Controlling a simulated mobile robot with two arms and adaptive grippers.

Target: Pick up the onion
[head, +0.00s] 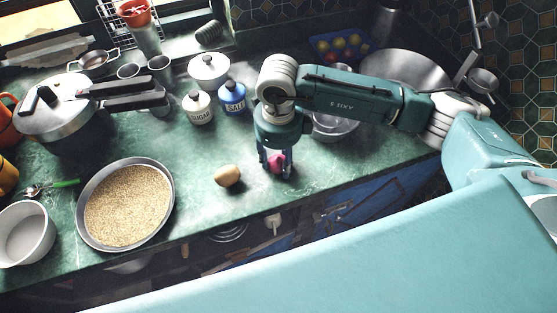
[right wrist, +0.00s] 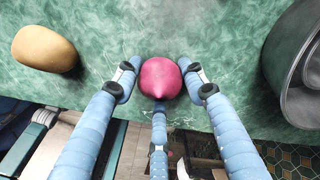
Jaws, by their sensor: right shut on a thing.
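The onion (head: 277,163) is a pinkish-red bulb near the front edge of the green counter. It also shows in the right wrist view (right wrist: 160,78), between my fingers. My right gripper (head: 276,168) points down over it and is shut on it, with fingers on both sides and one below in the right wrist view (right wrist: 160,88). I cannot tell whether the onion still touches the counter. My left gripper is not in view.
A brown potato (head: 227,176) lies just left of the onion. A tray of grain (head: 174,190), a pressure cooker (head: 62,118), sugar (head: 198,107) and salt (head: 233,97) jars stand around. A metal bowl (head: 334,127) is close behind my right gripper. The counter's front edge is near.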

